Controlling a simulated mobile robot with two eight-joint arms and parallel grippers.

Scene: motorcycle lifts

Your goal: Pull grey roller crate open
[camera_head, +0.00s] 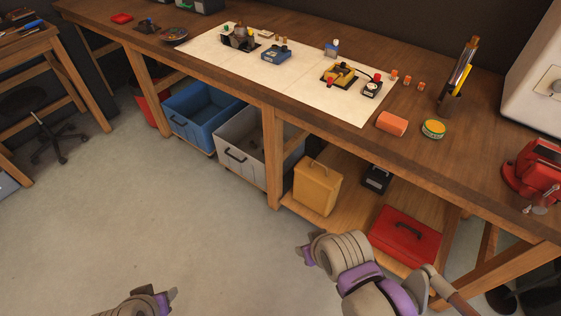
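The grey roller crate (227,157) stands on the floor under the workbench, between the blue crate and a bench leg. A dark handle (236,155) shows on its front face, and some dark contents show inside. My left gripper (172,297) is at the bottom edge, left of centre, well apart from the crate over open floor. My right gripper (303,251) is in front of the lower shelf, below and right of the crate, touching nothing that I can see. Both gripper tips are small and I cannot tell their opening.
A blue crate (204,113) stands left of the grey one. A wooden bench leg (272,160) is close on its right. The lower shelf holds a yellow box (317,187) and a red toolbox (404,236). The floor (130,210) in front is clear.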

